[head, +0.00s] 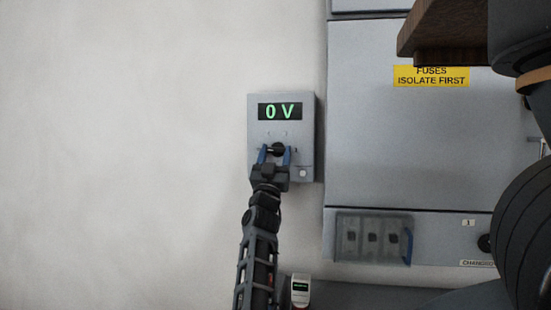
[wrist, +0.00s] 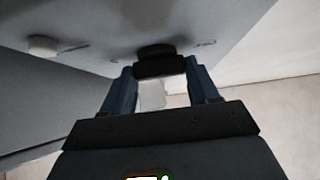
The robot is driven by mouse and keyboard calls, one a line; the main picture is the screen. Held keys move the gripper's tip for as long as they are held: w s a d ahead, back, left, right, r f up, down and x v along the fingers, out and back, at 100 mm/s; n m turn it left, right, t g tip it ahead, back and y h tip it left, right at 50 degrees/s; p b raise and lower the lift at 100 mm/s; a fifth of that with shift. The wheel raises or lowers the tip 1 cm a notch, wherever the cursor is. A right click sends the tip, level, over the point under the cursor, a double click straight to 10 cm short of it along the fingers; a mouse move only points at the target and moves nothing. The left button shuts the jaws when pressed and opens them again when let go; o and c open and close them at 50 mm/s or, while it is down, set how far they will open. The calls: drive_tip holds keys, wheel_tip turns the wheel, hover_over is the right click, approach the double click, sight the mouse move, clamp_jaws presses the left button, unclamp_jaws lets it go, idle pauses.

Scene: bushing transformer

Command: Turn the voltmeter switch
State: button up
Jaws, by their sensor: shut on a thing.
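The voltmeter (head: 307,130) is a grey box on the white wall, with a green "0 V" on its black display (head: 280,111). Its round black switch (head: 278,149) sits below the display. My gripper (head: 275,155) reaches it from below, with one blue finger on each side, shut on the switch. In the wrist view, the switch (wrist: 155,52) shows at the panel between the fingertips of my gripper (wrist: 158,70). The exact angle of the switch pointer is hard to tell.
A small white button (head: 303,173) is at the voltmeter's lower right. A grey cabinet (head: 365,130) with a yellow fuse label (head: 431,76) stands to the right, above a clear-covered fuse box (head: 373,238). A small handheld device (head: 300,290) is below. The wall at left is bare.

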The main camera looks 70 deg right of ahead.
drive_tip(key=m+g+b, duration=0.2)
drive_tip(key=m, duration=0.1)
drive_tip(key=m+g+b, duration=0.1)
drive_tip(key=g, duration=0.1)
drive_tip(key=shift+w+f+m, duration=0.15)
drive_tip(key=shift+f+m, duration=0.15)
drive_tip(key=shift+m, duration=0.1)
drive_tip(key=m+g+y+b, duration=0.2)
drive_tip(key=m+g+b, duration=0.1)
drive_tip(key=m+g, duration=0.2)
drive_tip(key=shift+w+r+m, duration=0.1)
drive_tip(key=shift+m, duration=0.2)
drive_tip(key=m+g+y, duration=0.1)
drive_tip(key=m, duration=0.1)
drive_tip(key=m+g+y+b, duration=0.1)
drive_tip(key=m, duration=0.1)
drive_tip(key=m+g+y+b, duration=0.1)
drive_tip(key=shift+w+r+m+g+y, duration=0.1)
drive_tip(key=shift+r+m+g+y, duration=0.15)
drive_tip(key=shift+m+g+y, duration=0.15)
drive_tip(key=shift+r+m+g+y+b, duration=0.2)
drive_tip(key=shift+m+g+y+b, duration=0.3)
drive_tip(key=shift+m+y, duration=1.35)
drive_tip(key=shift+m+h, duration=0.25)
drive_tip(key=shift+m, duration=0.1)
drive_tip(key=o, duration=1.1)
drive_tip(key=shift+c, duration=0.2)
drive_tip(key=b+v, duration=0.1)
drive_tip(key=v, duration=0.7)
